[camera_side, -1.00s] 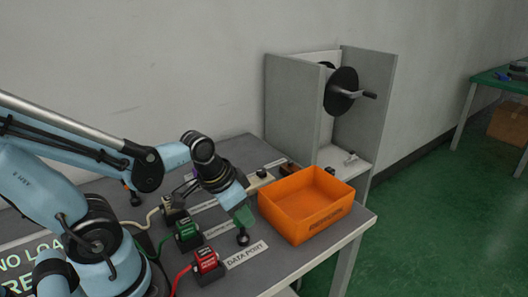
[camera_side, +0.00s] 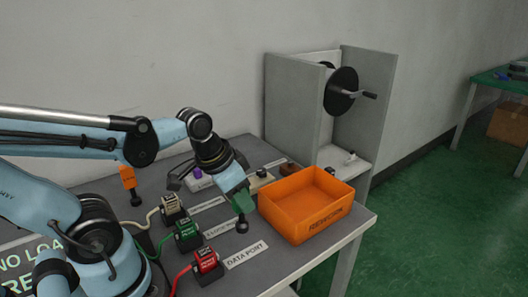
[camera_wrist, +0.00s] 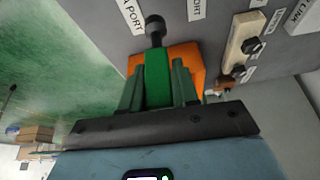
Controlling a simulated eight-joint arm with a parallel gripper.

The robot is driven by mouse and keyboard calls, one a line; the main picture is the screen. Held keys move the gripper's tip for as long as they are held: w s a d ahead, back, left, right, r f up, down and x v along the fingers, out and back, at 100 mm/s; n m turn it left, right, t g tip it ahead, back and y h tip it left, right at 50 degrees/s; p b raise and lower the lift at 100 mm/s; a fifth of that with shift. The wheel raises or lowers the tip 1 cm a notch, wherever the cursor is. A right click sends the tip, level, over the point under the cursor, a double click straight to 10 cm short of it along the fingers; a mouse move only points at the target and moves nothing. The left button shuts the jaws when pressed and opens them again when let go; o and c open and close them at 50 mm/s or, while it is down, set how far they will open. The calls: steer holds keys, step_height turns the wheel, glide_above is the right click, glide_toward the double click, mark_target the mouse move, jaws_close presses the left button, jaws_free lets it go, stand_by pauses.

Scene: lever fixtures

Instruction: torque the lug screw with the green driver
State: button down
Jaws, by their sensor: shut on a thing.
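The green driver (camera_wrist: 157,80) is held between the two fingers of my gripper (camera_wrist: 158,88) in the wrist view, with its dark round tip pointing away from my wrist. In the side view the green driver (camera_side: 243,203) hangs below my gripper (camera_side: 238,192), tip down and slightly above the table or near it. It is left of the orange bin. A pale block with a dark knob (camera_wrist: 245,42) lies to the right in the wrist view; it also shows in the side view (camera_side: 260,179), behind the driver. I cannot make out which part is the lug screw.
The orange bin (camera_side: 308,216) stands at the table's right edge. An orange-handled item (camera_side: 128,178) stands behind my arm. A grey fixture with a black crank wheel (camera_side: 341,91) stands beyond the bin.

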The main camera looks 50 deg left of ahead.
steer(key=s+d+r, duration=0.5)
steer(key=d+r, duration=0.1)
steer(key=d, duration=0.4)
steer(key=w+a+r+n, duration=0.2)
steer(key=w+r, duration=0.4)
steer(key=w, duration=0.3)
steer(key=w+a+r+n+y, duration=0.1)
steer(key=w+a, duration=0.4)
steer(key=w, duration=0.5)
steer(key=w+a+f+n, duration=0.1)
steer(key=w+a+f, duration=0.2)
steer(key=w+a, duration=0.3)
steer(key=w+a+f+n+y, duration=0.1)
steer(key=w+a+f, duration=0.2)
steer(key=w+a, duration=0.4)
steer(key=a, duration=0.5)
steer(key=shift+f, duration=2.65)
